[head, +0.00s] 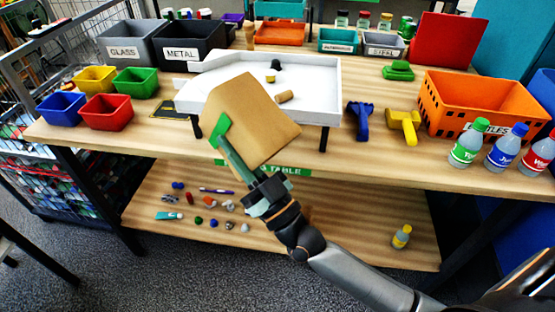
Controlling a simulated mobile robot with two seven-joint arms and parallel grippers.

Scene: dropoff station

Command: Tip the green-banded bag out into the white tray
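The brown paper bag (258,112) is held tilted in the air over the front part of the white tray (325,80). A green patch (220,130), seemingly its band, shows at its lower left side. My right gripper (230,148) is shut on the bag at that side, its arm coming in from the lower right. Inside the tray lie a dark round item (276,65), a small yellow item (270,78) and a tan cylinder (285,97) close to the bag's right edge. The bag's mouth and inside cannot be made out. My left gripper is not in view.
Small yellow (96,80), green, blue and red bins stand left of the tray. A blue tool (360,118), a yellow tool (405,124), an orange crate (475,105) and bottles (468,145) stand right. Grey GLASS and black METAL bins (185,45) stand behind.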

